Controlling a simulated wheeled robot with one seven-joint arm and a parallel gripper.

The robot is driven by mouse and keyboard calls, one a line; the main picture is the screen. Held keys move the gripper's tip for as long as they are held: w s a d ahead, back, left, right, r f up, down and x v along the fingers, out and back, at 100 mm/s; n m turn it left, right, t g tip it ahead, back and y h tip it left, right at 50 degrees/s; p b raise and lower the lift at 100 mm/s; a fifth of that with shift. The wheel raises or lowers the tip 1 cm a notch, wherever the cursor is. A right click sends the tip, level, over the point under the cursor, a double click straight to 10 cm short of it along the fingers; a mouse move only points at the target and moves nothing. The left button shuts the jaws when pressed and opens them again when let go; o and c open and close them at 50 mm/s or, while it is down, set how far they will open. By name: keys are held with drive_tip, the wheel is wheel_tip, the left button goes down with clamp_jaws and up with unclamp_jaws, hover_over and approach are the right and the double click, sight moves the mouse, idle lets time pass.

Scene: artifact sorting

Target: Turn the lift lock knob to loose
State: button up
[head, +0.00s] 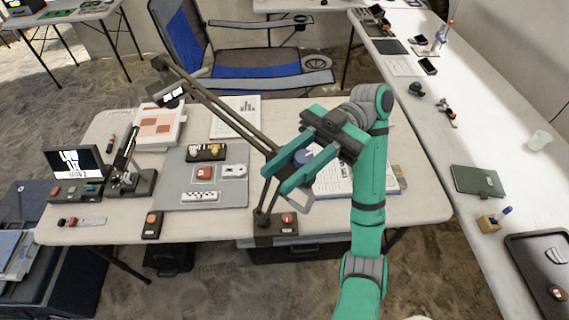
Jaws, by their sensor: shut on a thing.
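A dark jointed stand arm (224,115) rises from a base block (276,229) at the table's front edge and reaches up left over a grey mat. A red round control (288,218) sits on that base. My gripper (277,181) comes in from the right with its two teal fingers at the stand's lower joint. The fingertips are closed on a small part there, which appears to be the lift lock knob. The knob is mostly hidden by the fingers, and its setting cannot be read. A blue-purple round thing (303,157) shows between the fingers; its depth is unclear.
The grey mat (178,172) carries several small items. A microscope (128,172) and a small screen (78,167) stand at left. An open notebook (335,178) lies behind my gripper. A long table (510,158) runs along the right, and a folding chair (250,62) stands behind.

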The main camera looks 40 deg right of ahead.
drive_tip(key=shift+s+d+n+g+h, duration=0.1)
drive_tip(key=shift+s+n+g+h, duration=0.2)
drive_tip(key=shift+n+g, duration=0.5)
drive_tip(key=shift+s+d+n+g+h, duration=0.1)
drive_tip(key=shift+s+n+g+h, duration=0.3)
drive_tip(key=shift+g, duration=0.7)
drive_tip(key=shift+a+n+g, duration=0.1)
drive_tip(key=shift+n+g, duration=0.4)
drive_tip(key=shift+g, duration=0.1)
drive_tip(key=shift+w, duration=0.1)
drive_tip(key=o, duration=1.1)
drive_tip(key=shift+c, duration=0.2)
